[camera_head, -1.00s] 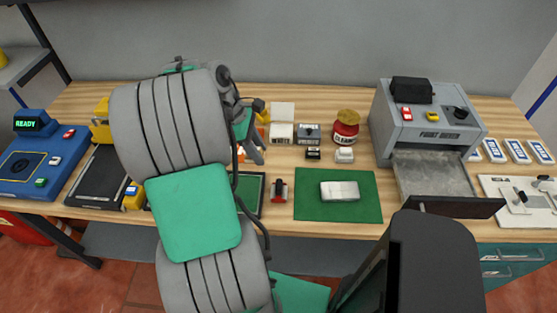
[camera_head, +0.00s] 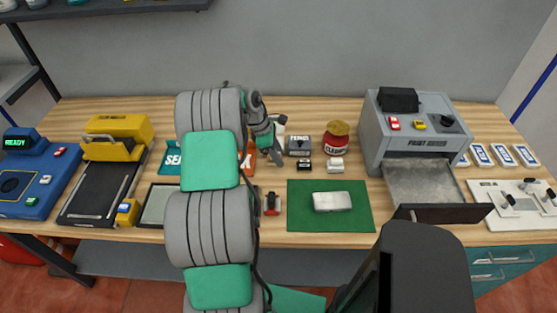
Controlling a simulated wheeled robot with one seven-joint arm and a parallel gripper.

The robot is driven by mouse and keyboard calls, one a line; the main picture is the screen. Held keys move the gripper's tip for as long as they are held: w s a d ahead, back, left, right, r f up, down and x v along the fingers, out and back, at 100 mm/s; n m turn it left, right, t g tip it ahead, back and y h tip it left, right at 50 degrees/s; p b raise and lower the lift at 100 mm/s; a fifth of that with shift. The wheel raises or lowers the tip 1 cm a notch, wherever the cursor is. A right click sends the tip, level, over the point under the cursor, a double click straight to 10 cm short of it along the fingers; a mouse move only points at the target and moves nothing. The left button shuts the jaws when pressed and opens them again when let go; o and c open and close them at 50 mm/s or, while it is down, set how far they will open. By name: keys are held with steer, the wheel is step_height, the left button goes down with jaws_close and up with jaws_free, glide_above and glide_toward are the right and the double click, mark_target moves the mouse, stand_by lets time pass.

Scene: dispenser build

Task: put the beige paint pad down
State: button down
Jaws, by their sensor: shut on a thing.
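My gripper (camera_head: 277,155) is at the back middle of the workbench, left of a grey lidded box (camera_head: 299,145). It is shut, pointing down and to the right. The beige paint pad in its jaws is too small and too hidden by the fingers to make out. A pale box with a raised lid (camera_head: 279,127) shows partly behind the gripper.
A red jar (camera_head: 336,142), a small black block (camera_head: 304,164) and a white block (camera_head: 336,165) stand to the right. A green mat (camera_head: 300,215) bears a pale bar (camera_head: 332,201). A grey machine (camera_head: 418,125) has its drawer open. A yellow-clamped press (camera_head: 118,138) stands left.

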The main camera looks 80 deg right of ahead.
steer(key=shift+f, duration=1.75)
steer(key=c, duration=0.9)
jaws_free()
steer(key=shift+r+p, duration=0.1)
steer(key=shift+p, duration=0.2)
steer(key=shift+c, duration=0.2)
steer(key=v, duration=1.2)
steer(key=w+a+r+t+h, duration=0.15)
steer(key=w+a+r, duration=0.25)
steer(key=w+a, duration=0.4)
steer(key=w+a+r+t+h, duration=0.1)
steer(key=w+a+r+t, duration=0.1)
steer(key=w+a+r, duration=0.6)
steer(key=w+a+m+t+y, duration=0.15)
steer(key=w+a, duration=0.25)
steer(key=a, duration=0.9)
steer(key=w+a+t, duration=0.2)
steer(key=w+a, duration=0.2)
steer(key=a, duration=0.8)
steer(key=s+a+f+t+y, duration=0.1)
steer(key=s+a, duration=0.3)
steer(key=a, duration=0.8)
steer(key=shift+s+f+m+y+b, duration=0.3)
steer(key=shift+s+m+y, duration=0.05)
steer(key=shift+m+y, duration=0.15)
